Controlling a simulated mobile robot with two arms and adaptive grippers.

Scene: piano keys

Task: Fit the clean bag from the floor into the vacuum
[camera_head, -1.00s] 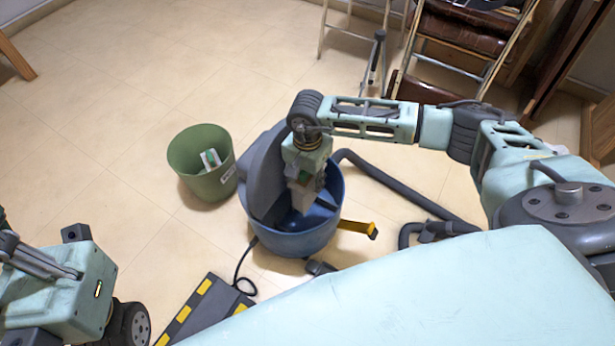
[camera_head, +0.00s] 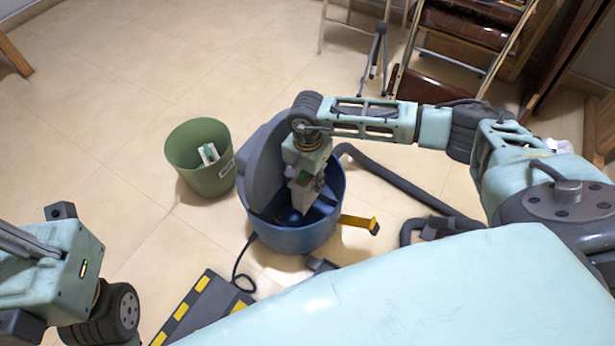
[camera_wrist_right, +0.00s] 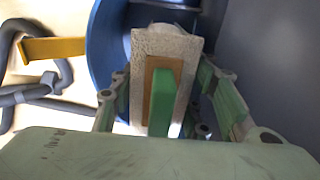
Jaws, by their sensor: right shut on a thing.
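The vacuum is a blue tub (camera_head: 296,237) on the floor with its grey lid (camera_head: 258,168) raised on the left side. A yellow latch (camera_head: 361,223) sticks out to its right. My right gripper (camera_head: 305,172) is inside the tub's opening, shut on a pale grey bag (camera_head: 303,198) with a green and brown collar. In the right wrist view the bag (camera_wrist_right: 184,45) lies between the fingers, against the blue wall. Whether the bag touches its seat is hidden. My left arm shows at the lower left, but its gripper is out of view.
A green bin (camera_head: 203,176) with a white and green item (camera_head: 208,153) in it stands left of the vacuum. A grey hose (camera_head: 400,183) lies on the right. A black and yellow ramp-like block (camera_head: 203,310) is in front. Open floor lies behind the bin.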

